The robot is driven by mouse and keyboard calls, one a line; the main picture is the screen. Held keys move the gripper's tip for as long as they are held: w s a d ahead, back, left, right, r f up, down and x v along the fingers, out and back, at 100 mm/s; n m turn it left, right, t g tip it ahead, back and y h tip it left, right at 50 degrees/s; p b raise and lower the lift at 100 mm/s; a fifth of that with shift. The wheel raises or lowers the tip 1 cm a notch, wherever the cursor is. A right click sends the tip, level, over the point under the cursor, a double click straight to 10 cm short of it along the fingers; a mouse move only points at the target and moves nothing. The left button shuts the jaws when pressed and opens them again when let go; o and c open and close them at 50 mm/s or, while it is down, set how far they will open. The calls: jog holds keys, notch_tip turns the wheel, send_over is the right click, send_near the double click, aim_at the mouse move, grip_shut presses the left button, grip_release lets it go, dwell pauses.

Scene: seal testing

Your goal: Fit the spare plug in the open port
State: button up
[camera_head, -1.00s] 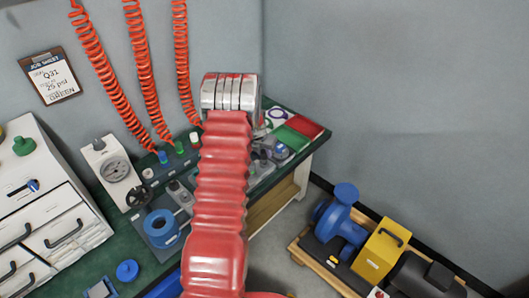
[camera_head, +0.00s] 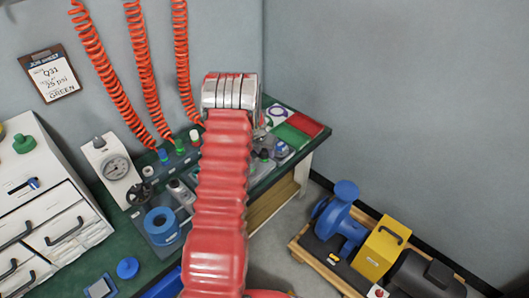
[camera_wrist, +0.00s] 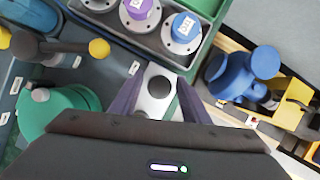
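My gripper (camera_wrist: 157,103) is open in the wrist view, with its two dark fingers apart on either side of a pale metal block. The block (camera_wrist: 155,75) lies below, with a dark round hole (camera_wrist: 160,87) showing between the fingers. I see no plug held between them. A tray at the top holds a purple-topped plug (camera_wrist: 137,8) and a blue-topped plug (camera_wrist: 186,25), each with a white label. I cannot tell which piece is the spare plug or whether the hole is the open port. In the head view my arm hides the gripper and part of the bench.
A green round part (camera_wrist: 55,108) and a yellow-ended lever (camera_wrist: 60,46) stand left of my fingers. A blue pump (camera_head: 338,215) sits on a wooden pallet right of the bench. A white drawer cabinet (camera_head: 45,200) and a gauge box (camera_head: 112,170) stand left.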

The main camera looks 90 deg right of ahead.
jog(key=shift+o, duration=0.7)
jog(key=shift+r, duration=0.1)
jog(key=v, duration=1.3)
jog(key=shift+a+r, duration=0.2)
jog(key=shift+w, duration=0.1)
dwell(0.6)
